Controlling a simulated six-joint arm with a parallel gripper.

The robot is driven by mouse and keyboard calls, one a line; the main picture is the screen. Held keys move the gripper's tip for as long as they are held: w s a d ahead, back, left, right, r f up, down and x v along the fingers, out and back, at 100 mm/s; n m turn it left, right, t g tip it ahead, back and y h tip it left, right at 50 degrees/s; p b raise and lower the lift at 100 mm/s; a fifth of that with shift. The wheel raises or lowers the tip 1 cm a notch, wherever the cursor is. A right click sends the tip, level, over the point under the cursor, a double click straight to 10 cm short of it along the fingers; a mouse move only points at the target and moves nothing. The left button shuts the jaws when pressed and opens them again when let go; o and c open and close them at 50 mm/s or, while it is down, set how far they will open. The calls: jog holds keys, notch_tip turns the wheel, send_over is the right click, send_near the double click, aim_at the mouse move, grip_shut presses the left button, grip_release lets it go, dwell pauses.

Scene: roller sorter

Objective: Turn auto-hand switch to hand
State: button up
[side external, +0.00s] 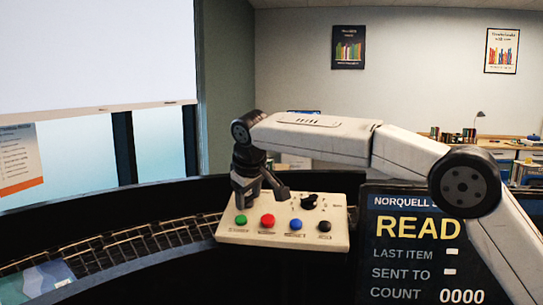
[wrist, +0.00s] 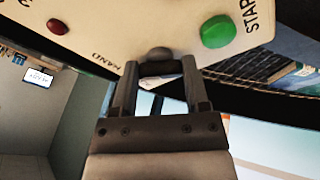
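The switch panel (side external: 232,237) is a cream sloped box. My gripper (side external: 262,194) is over its upper left part. In the wrist view my gripper (wrist: 160,75) has its fingers spread, one on each side of a dark switch knob (wrist: 158,69) with a grey rounded part above it. I cannot tell whether the fingers touch the knob. The printed word HAND (wrist: 106,60) is to the left of the knob. The AUTO label is not visible. In the side view my gripper hides this switch.
On the panel are a green START button (side external: 241,219), a red button (side external: 267,221), a blue button (side external: 295,224), a black button (side external: 324,226) and a black rotary knob (side external: 309,202). A READ display (side external: 415,255) stands to the right, and a roller track (side external: 130,245) curves left.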

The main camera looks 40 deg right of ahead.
jog(key=o, duration=0.4)
jog(key=shift+o, duration=0.2)
jog(key=shift+r, duration=0.15)
jog(key=v, duration=0.7)
jog(key=shift+s+r, duration=0.2)
jog(key=shift+r, duration=0.05)
jog(key=shift+a, duration=0.1)
jog(key=s+a+f+n+y, duration=0.25)
jog(key=s+a+f, duration=0.2)
jog(key=f, duration=0.25)
jog(key=s+a+f+n+y, duration=0.1)
jog(key=s+a+f+n, duration=0.25)
jog(key=a+f, duration=0.2)
jog(key=s+d+f+m+g, duration=0.1)
jog(key=s+d+f+m, duration=0.3)
jog(key=s+d+f, duration=0.5)
jog(key=s+d+f+m+g+h, duration=0.1)
jog(key=s+d+f+m, duration=0.4)
jog(key=s+d+f, duration=0.5)
jog(key=s+d, duration=0.1)
jog(key=d, duration=0.3)
jog(key=shift+s+d, duration=0.2)
jog(key=shift+d, duration=0.15)
